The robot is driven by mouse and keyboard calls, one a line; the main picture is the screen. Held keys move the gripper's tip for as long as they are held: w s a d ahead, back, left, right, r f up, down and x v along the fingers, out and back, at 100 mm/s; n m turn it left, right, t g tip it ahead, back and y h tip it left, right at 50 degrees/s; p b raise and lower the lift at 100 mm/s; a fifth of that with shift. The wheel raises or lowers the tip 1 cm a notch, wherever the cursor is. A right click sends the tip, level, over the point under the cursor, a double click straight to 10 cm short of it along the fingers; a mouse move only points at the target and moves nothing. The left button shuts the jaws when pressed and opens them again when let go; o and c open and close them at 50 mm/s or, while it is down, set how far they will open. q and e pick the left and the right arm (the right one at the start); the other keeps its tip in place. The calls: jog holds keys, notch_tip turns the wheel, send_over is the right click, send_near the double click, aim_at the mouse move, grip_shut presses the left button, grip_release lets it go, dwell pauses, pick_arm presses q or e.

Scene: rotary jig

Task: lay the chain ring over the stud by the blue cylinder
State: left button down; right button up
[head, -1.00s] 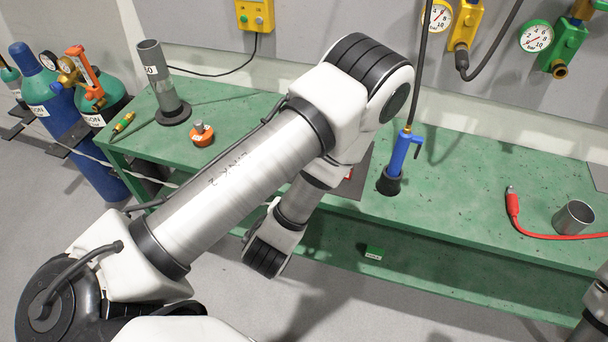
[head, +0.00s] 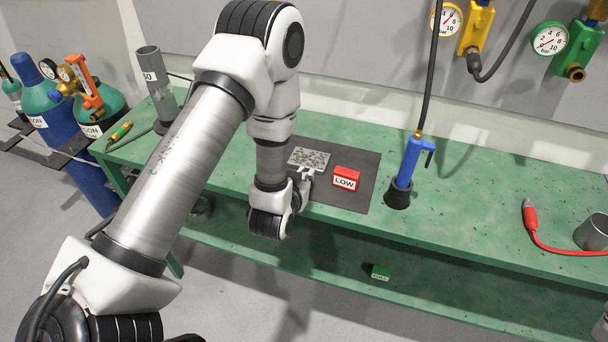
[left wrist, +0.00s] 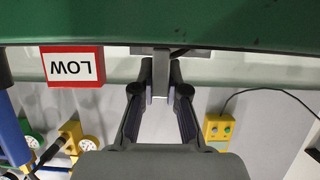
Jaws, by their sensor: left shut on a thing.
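The blue cylinder (head: 52,115) stands at the far left in the head view, in a dark rack next to a green-topped cylinder. A thin pale line, perhaps the chain, crosses in front of the cylinders; its ring and the stud cannot be made out. My left gripper (head: 304,176) is at the bench's front edge, by the dark mat, well right of the blue cylinder. In the left wrist view its fingers (left wrist: 160,90) are shut on a narrow grey piece (left wrist: 160,72). I cannot tell what that piece belongs to. My right gripper is not in view.
A speckled grey plate (head: 309,158) and a red LOW block (head: 346,179) are on the dark mat (head: 362,165). A blue torch-like tool (head: 409,160) stands to the right. A grey tube (head: 158,85) stands at the bench's left. The bench right of the tool has free room.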

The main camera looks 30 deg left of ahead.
pick_arm(q)
jog(key=shift+f, duration=0.15)
jog(key=c, duration=1.2)
grip_release()
